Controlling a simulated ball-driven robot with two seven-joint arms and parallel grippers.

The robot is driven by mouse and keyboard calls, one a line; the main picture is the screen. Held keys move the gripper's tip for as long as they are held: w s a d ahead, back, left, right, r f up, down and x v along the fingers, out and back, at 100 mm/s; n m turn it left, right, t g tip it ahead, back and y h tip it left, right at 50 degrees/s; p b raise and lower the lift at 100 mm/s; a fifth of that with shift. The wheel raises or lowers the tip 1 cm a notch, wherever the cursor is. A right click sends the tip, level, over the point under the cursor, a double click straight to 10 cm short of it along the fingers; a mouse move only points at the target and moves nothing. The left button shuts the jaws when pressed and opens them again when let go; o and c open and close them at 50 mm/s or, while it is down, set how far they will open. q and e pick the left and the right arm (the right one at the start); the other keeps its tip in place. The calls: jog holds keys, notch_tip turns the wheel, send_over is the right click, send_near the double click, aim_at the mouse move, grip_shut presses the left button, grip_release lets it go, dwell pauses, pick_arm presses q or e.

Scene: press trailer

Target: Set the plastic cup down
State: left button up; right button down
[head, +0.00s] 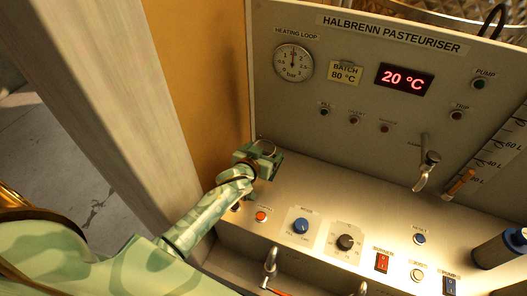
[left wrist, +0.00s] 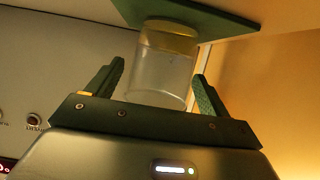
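The clear plastic cup (left wrist: 160,75) shows in the left wrist view, with a yellowish layer at the end against a flat green plate (left wrist: 225,22). That view seems turned over, with the panel's display low at the left. My left gripper (left wrist: 160,80) has one finger on each side of the cup. The fingers are spread, with a visible gap on the left side and a very narrow one on the right. My right gripper is not in view.
The console (head: 300,190) carries a blue knob (head: 302,226), a black knob (head: 345,242) and a red switch (head: 382,262). A tap (head: 427,170) projects from the panel. A dark cylinder (head: 498,249) stands at the right. An orange wall (head: 200,80) is close on the left.

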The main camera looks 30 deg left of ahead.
pick_arm(q)
jog(key=shift+s+r, duration=0.1)
jog(key=shift+r, duration=0.15)
jog(key=p+v, duration=0.2)
jog(key=v, duration=0.9)
jog(key=shift+s, duration=0.4)
